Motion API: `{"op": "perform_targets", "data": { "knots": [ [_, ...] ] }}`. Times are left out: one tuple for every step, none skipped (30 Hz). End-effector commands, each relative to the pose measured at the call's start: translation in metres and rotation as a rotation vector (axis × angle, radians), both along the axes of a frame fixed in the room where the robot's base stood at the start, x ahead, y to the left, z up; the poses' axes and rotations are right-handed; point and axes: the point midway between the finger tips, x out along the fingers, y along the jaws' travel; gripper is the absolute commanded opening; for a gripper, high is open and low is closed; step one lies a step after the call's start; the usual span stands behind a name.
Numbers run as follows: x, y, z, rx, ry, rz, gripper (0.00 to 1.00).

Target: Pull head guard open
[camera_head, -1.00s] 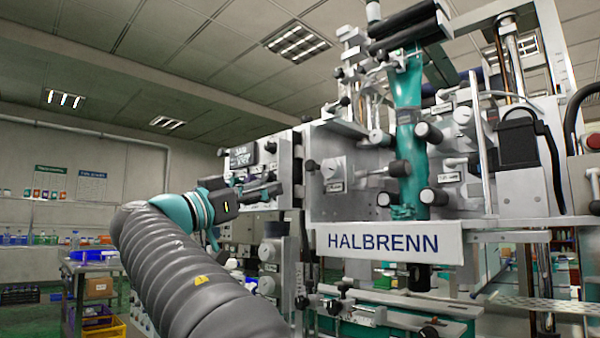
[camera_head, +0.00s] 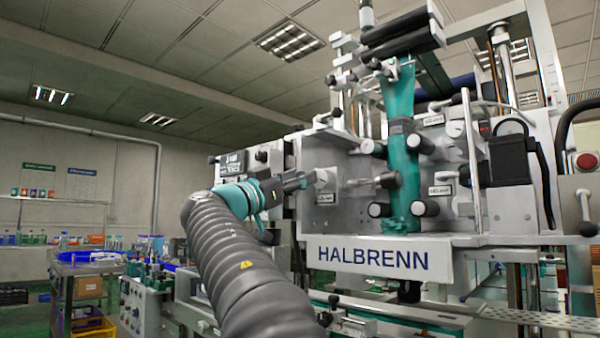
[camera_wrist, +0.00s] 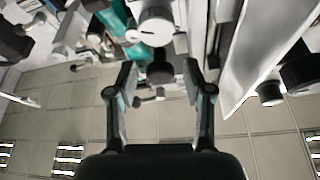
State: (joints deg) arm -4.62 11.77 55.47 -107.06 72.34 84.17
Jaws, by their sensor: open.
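The head of the HALBRENN machine (camera_head: 372,257) fills the right half of the head view, with a flat grey panel (camera_head: 345,160) that may be the head guard. A small grey block (camera_head: 327,181) sits on this panel, right at my gripper (camera_head: 302,181). In the wrist view my gripper (camera_wrist: 160,82) is open, its two fingers apart. A black knob (camera_wrist: 160,67) with a pale round part (camera_wrist: 155,26) behind it shows between and just beyond the fingertips. I cannot tell whether the fingers touch it. In the head view my gripper hides this knob.
Several black knobs (camera_head: 389,180) and a teal sleeve column (camera_head: 400,95) crowd the head right of my gripper. A control box (camera_head: 234,164) stands left of it. A cart with a yellow bin (camera_head: 95,327) is at lower left. A red button (camera_head: 587,161) is far right.

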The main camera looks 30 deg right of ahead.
Motion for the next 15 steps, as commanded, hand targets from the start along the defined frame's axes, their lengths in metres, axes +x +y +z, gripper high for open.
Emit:
{"op": "perform_targets", "data": {
  "knots": [
    [0.0011, -0.0031, 0.0020, 0.000, 0.001, 0.000, 0.52],
    [0.0015, -0.0042, 0.0023, 0.000, 0.000, 0.001, 0.52],
    [0.0019, -0.0055, 0.0025, 0.000, 0.000, 0.001, 0.52],
    [0.0021, -0.0061, 0.0027, 0.000, 0.000, 0.001, 0.52],
    [0.0021, -0.0066, 0.0027, 0.000, 0.000, 0.001, 0.52],
    [0.0023, -0.0070, 0.0027, 0.000, 0.000, 0.001, 0.52],
    [0.0023, -0.0070, 0.0026, 0.000, 0.000, 0.001, 0.52],
    [0.0022, -0.0070, 0.0026, 0.000, 0.000, 0.001, 0.52],
    [0.0022, -0.0069, 0.0026, 0.000, 0.000, 0.001, 0.52],
    [0.0022, -0.0068, 0.0025, 0.000, 0.000, 0.001, 0.52],
    [0.0022, -0.0068, 0.0025, 0.000, 0.000, 0.001, 0.52],
    [0.0021, -0.0068, 0.0025, 0.000, 0.000, 0.001, 0.52],
    [0.0021, -0.0068, 0.0025, 0.000, 0.000, 0.001, 0.44],
    [0.0021, -0.0068, 0.0025, 0.000, 0.000, 0.001, 0.37],
    [0.0021, -0.0068, 0.0025, 0.000, 0.000, 0.001, 0.27]
  ]
}}
